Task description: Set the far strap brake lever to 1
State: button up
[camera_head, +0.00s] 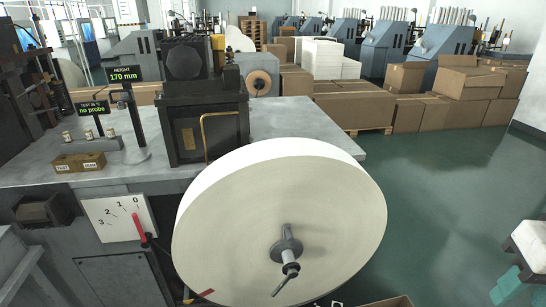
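My gripper is not in view.
The paper reel stands in front of the machine, with a dark shaft and crank (286,250) at its centre. Signs and a small brass block (80,162) are on the grey tabletop (290,120). Cartons (465,82) stand behind.

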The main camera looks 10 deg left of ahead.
aim_at(146, 238)
jog(key=u, duration=1.6)
jog(key=k, duration=1.1)
jog(key=u, duration=0.75)
jog(key=i, duration=1.35)
jog(key=z, duration=0.75)
jog(key=i, duration=0.35)
jog(key=z, duration=0.3)
